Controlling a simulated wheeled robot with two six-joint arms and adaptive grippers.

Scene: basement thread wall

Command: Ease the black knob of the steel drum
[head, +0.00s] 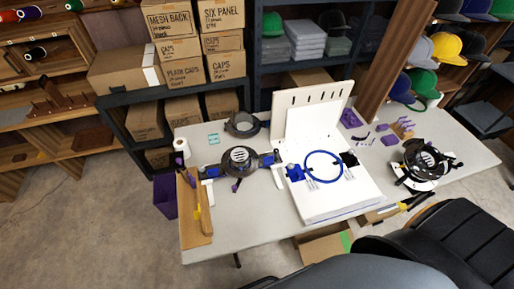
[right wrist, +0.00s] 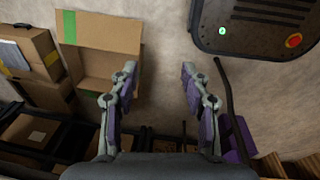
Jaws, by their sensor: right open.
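A dark round drum-like fixture (head: 425,160) with bright metal parts stands on a white base at the right end of the table. Small black parts stick out at its side; I cannot tell which is the black knob. A second round dark fixture (head: 239,160) with blue side parts sits left of the middle, and I cannot tell for sure which of the two is the steel drum. My right gripper (right wrist: 158,72) is open and empty in the right wrist view, above bare floor. Neither gripper shows in the head view, and the left one is in no view.
The grey table (head: 240,218) carries a white machine (head: 335,205) with a blue hoop (head: 323,166), a black ring (head: 242,124) and small purple pieces (head: 350,118). An open carton (right wrist: 100,45) stands on the floor. Shelves with boxes and caps line the back.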

